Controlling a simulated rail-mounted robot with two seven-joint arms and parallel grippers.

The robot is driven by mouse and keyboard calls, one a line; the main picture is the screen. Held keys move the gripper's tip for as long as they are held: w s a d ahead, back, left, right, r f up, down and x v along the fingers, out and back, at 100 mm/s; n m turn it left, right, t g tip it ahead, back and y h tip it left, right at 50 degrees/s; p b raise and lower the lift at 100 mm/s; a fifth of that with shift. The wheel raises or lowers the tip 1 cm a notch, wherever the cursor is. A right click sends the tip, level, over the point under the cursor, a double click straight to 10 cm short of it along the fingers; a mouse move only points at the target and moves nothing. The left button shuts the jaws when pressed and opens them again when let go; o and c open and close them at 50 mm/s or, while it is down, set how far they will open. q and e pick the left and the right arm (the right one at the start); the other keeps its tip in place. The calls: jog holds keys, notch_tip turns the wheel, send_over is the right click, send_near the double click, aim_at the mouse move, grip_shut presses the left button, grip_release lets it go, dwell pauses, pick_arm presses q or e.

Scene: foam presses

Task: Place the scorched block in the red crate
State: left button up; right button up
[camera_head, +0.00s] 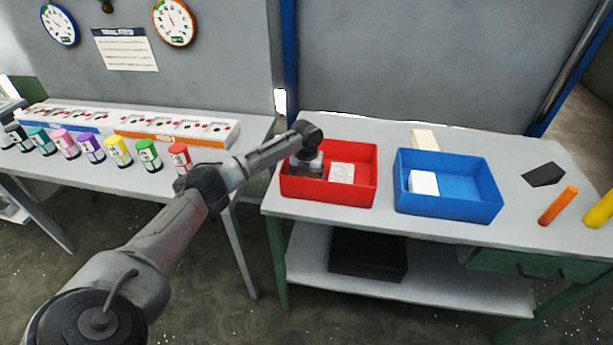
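The red crate (345,195) stands on the right-hand table. My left arm comes in from the lower left, and its gripper (308,166) points down into the left part of this crate. A pale speckled block (341,173) lies in the crate, just right of the gripper. The gripper's fingers are dark and small against the crate's shaded inside, so I cannot tell whether they are open or hold a dark block. No block that I can clearly make out as scorched shows. My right gripper is not in view.
A blue crate (450,206) with a white block (423,182) stands to the right. A cream block (424,139) lies behind it. A flat dark piece (544,174), an orange cylinder (558,206) and a yellow cylinder (600,210) are farther right. Several small coloured containers line the left table.

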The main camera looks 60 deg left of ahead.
pick_arm(q)
jog(key=o, duration=0.7)
jog(key=shift+r+p, duration=0.9)
jog(key=shift+r, duration=5.25)
